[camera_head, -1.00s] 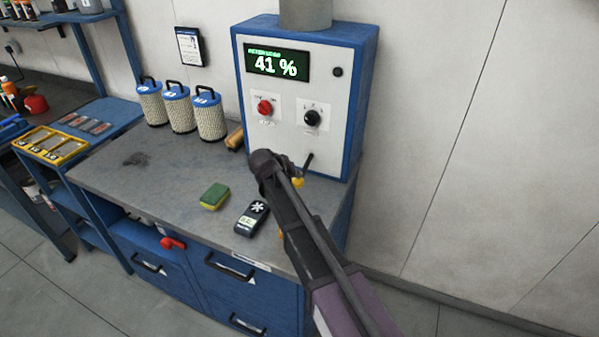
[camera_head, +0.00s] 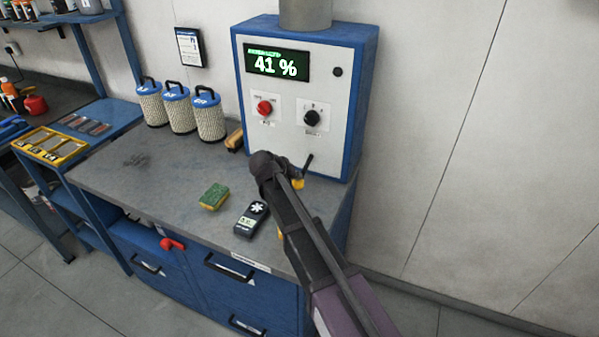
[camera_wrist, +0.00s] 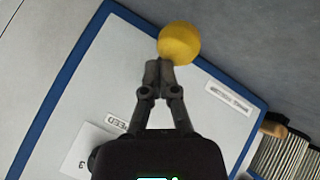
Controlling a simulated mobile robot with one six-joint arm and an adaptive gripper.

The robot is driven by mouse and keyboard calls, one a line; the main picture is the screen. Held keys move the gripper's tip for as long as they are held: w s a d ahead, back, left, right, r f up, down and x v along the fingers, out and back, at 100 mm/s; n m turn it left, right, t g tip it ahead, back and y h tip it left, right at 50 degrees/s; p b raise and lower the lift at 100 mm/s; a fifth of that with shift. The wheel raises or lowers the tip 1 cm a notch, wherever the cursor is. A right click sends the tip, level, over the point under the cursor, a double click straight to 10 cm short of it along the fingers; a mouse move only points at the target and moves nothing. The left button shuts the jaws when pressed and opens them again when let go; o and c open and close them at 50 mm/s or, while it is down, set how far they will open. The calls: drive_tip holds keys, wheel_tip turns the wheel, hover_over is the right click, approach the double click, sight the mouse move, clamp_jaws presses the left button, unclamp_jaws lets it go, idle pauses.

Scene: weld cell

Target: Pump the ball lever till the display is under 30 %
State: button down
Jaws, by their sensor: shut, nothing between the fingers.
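The white-faced blue control cabinet (camera_head: 340,85) stands on the bench against the wall. In the wrist view the ball (camera_wrist: 180,41) lies just beyond the tips of my gripper (camera_wrist: 158,66). The fingers are together and empty. The tips look close to the ball, but I cannot tell if they touch it. In the head view my arm hides the fingers.
A red knob (camera_head: 264,108) and a black knob (camera_head: 312,117) sit on the cabinet face. A green-yellow sponge (camera_head: 214,196) and a dark handheld meter (camera_head: 251,219) lie on the bench (camera_head: 115,190). Several filter cartridges (camera_head: 178,110) stand at the back left.

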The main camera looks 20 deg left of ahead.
drive_tip(key=shift+r, duration=0.1)
idle(0.3)
drive_tip(key=shift+r+p, duration=2.55)
drive_tip(key=shift+p, duration=0.1)
drive_tip(key=shift+r, duration=0.1)
wheel_tip(320, 180, up, 5)
drive_tip(key=p, duration=0.5)
